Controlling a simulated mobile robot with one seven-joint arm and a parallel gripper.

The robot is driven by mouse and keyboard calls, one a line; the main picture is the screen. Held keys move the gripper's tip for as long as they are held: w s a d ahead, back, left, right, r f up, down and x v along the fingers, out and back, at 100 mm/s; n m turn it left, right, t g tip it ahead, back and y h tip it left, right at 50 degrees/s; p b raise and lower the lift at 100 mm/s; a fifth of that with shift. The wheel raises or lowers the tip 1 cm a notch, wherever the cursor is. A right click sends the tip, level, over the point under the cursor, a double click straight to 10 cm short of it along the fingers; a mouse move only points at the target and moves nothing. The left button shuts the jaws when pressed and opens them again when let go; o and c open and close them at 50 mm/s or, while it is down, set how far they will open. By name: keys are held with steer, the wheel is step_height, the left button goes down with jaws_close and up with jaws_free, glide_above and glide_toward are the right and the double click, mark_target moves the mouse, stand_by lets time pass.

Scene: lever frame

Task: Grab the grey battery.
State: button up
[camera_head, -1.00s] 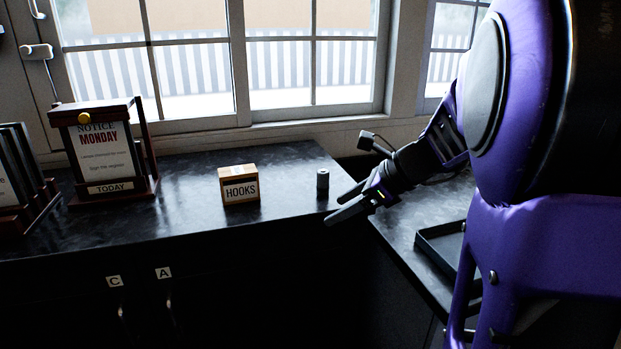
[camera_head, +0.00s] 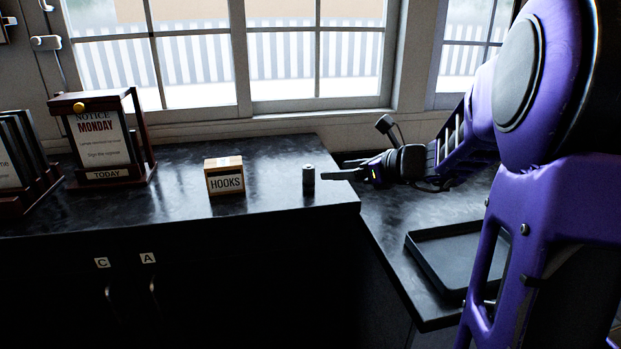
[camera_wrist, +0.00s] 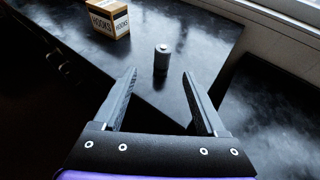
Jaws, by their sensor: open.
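The grey battery (camera_head: 308,180) stands upright on the dark counter, near its right corner. In the wrist view the battery (camera_wrist: 161,60) stands just beyond the fingertips, in line with the gap between them. My gripper (camera_head: 326,174) is level with the battery and to its right in the head view, with its fingers pointing left at it. In the wrist view my gripper (camera_wrist: 160,75) is open, with nothing between its fingers. From the head view I cannot tell whether a fingertip touches the battery.
A wooden HOOKS box (camera_head: 225,176) stands left of the battery. A framed notice stand (camera_head: 103,140) is farther left. A black tray (camera_head: 459,256) lies on the right-hand counter (camera_head: 395,228). Windows line the back. The counter around the battery is clear.

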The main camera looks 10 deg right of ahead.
mark_target(311, 172)
steer(key=x, duration=0.9)
steer(key=shift+w+a+f, duration=0.2)
steer(key=shift+w+a, duration=0.05)
steer(key=x, duration=0.5)
steer(key=shift+w+d+r, duration=0.1)
steer(key=shift+w+d, duration=0.1)
jaws_close()
